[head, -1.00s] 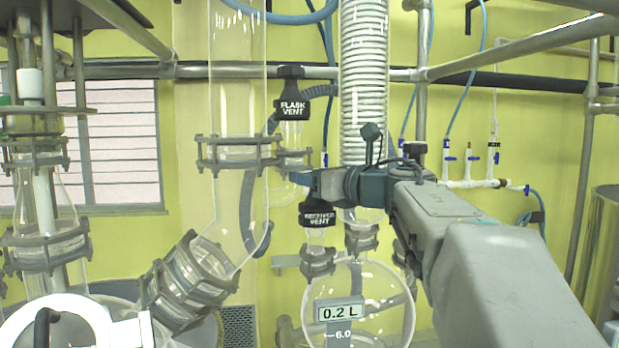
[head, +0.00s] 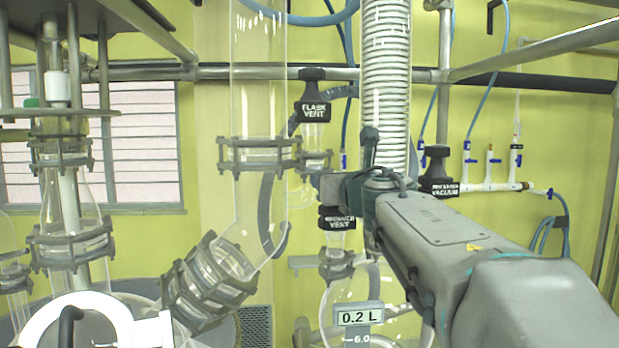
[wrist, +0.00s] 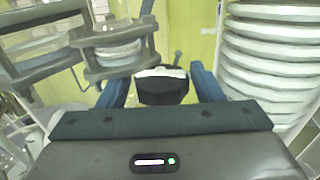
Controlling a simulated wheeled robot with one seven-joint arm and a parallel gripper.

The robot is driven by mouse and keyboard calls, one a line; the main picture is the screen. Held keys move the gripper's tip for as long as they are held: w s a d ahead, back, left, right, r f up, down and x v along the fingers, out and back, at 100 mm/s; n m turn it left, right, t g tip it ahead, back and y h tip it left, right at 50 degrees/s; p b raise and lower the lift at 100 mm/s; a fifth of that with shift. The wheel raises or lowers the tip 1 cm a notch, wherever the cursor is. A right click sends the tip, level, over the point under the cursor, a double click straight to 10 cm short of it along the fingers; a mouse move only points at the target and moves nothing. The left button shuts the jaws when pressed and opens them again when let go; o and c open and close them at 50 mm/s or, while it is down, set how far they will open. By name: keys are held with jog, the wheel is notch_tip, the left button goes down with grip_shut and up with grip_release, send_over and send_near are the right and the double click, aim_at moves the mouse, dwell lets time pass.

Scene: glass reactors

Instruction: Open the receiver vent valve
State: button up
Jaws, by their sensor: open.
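The receiver vent valve (head: 337,223) is a black knob with a white "RECEIVER VENT" label, above the round glass receiver (head: 345,290). My gripper (head: 328,190) is at the top of this knob in the head view and hides its upper part. In the wrist view the black knob (wrist: 163,90) sits between the two blue fingers of my gripper (wrist: 161,80). The fingers are apart, with a visible gap on each side of the knob. I cannot tell how the valve is turned.
The flask vent knob (head: 312,98) hangs just above and left of my gripper. The receiver vacuum knob (head: 438,172) is right of it, beside my arm. The coiled glass condenser (head: 386,80) stands close behind. A clamped glass column (head: 258,110) stands to the left.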

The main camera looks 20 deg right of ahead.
jog(key=m+g+h+p, duration=0.1)
jog(key=m+h+p, duration=0.1)
jog(key=m+h, duration=0.1)
jog(key=shift+r+h, duration=0.1)
jog(key=shift+h, duration=0.8)
jog(key=shift+m+g+h, duration=0.4)
jog(key=shift+m+h, duration=0.2)
jog(key=shift+h, duration=0.1)
jog(key=c, duration=0.8)
jog(key=shift+o, duration=0.2)
jog(key=shift+n+t+y+b, duration=0.8)
jog(key=shift+n+y+b, duration=0.3)
jog(key=shift+n+y, duration=1.15)
jog(key=n+y, duration=0.1)
jog(key=y, duration=0.3)
jog(key=n+y+b, duration=0.1)
jog(key=n+y, duration=0.1)
jog(key=y, duration=0.1)
jog(key=shift+n+y, duration=0.25)
jog(key=shift+y, duration=0.1)
jog(key=shift+o, duration=0.6)
jog(key=shift+s+a+r+n+y, duration=0.1)
jog(key=shift+s+a+n+y, duration=0.05)
jog(key=shift+s+n+y, duration=0.15)
